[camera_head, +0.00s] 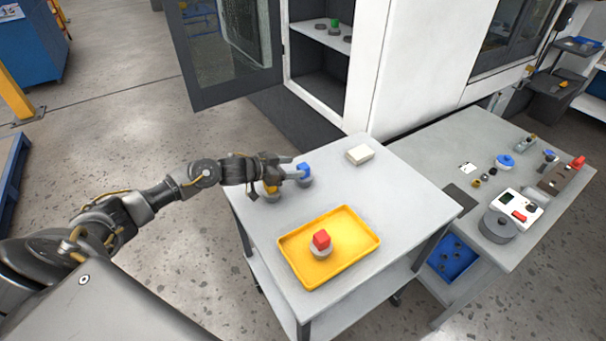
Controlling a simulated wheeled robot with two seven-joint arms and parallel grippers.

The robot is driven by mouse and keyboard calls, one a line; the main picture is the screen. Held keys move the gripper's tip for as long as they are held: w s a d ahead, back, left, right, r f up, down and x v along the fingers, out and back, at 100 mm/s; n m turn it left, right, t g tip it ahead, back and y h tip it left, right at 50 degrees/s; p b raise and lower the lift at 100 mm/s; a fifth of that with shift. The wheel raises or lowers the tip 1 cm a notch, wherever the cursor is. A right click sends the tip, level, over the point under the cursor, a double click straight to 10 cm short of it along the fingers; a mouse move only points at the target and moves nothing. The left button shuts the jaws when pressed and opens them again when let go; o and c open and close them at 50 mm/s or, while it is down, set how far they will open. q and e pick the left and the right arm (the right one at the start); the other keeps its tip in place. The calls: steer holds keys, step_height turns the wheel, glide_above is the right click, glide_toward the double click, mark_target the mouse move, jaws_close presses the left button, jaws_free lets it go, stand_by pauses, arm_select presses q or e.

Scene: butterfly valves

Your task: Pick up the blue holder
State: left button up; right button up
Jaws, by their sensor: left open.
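The blue holder (304,170) stands on the light grey table (400,206), near its back left part, with a blue top on a grey round base. My left gripper (297,174) reaches in from the left and is open at the blue holder. I cannot tell whether its fingers touch the holder. A yellow holder (270,190) stands just left of it, partly hidden behind my gripper. My right gripper does not show.
A yellow tray (364,228) with a red holder (321,241) lies at the table's front. A white block (360,154) lies at the back. A side bench (436,137) with several parts stands to the right. An open machine door (228,45) stands behind.

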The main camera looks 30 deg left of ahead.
arm_select(q)
steer(key=x, duration=0.3)
steer(key=shift+s, duration=0.1)
jaws_close()
steer(key=shift+a, duration=0.1)
stand_by(1.1)
steer(key=shift+r, duration=0.15)
